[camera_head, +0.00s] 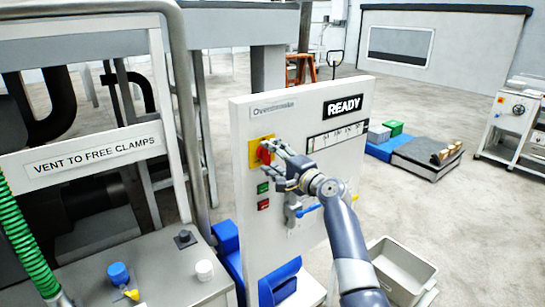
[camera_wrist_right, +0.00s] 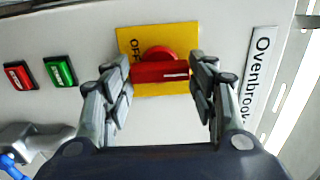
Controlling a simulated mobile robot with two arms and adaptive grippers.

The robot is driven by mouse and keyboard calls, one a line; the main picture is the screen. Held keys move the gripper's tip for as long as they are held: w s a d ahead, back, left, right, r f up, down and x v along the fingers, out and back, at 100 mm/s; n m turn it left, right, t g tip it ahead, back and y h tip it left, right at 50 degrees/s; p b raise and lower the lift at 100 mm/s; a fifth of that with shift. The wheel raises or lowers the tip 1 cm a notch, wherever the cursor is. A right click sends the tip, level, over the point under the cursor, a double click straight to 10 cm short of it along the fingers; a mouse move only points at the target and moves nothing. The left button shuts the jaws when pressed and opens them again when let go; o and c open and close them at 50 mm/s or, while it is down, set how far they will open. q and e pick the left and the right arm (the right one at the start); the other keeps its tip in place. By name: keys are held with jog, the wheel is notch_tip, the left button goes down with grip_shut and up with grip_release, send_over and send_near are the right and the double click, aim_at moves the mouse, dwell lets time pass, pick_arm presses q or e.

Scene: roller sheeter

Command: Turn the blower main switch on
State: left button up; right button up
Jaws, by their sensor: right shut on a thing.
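The main switch is a red rotary handle (camera_wrist_right: 160,72) on a yellow plate (camera_wrist_right: 185,32) on the white cabinet (camera_head: 240,200). In the wrist view the handle lies level between my fingers, with a white mark toward its right end. The word OFF shows on the plate left of the handle. My right gripper (camera_wrist_right: 162,84) is shut on the handle, one finger at each end. In the head view my right gripper (camera_head: 270,152) partly covers the yellow plate (camera_head: 254,158). My left gripper is not in view.
Green (camera_head: 263,188) and red (camera_head: 263,205) buttons sit below the switch. A lever with a blue grip (camera_head: 308,210) is close under my wrist. A grey bin (camera_head: 405,270) stands on the floor at right.

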dwell(0.3)
jog(key=o, duration=1.1)
jog(key=shift+c, duration=0.2)
jog(key=v, duration=1.2)
jog(key=shift+f, duration=0.1)
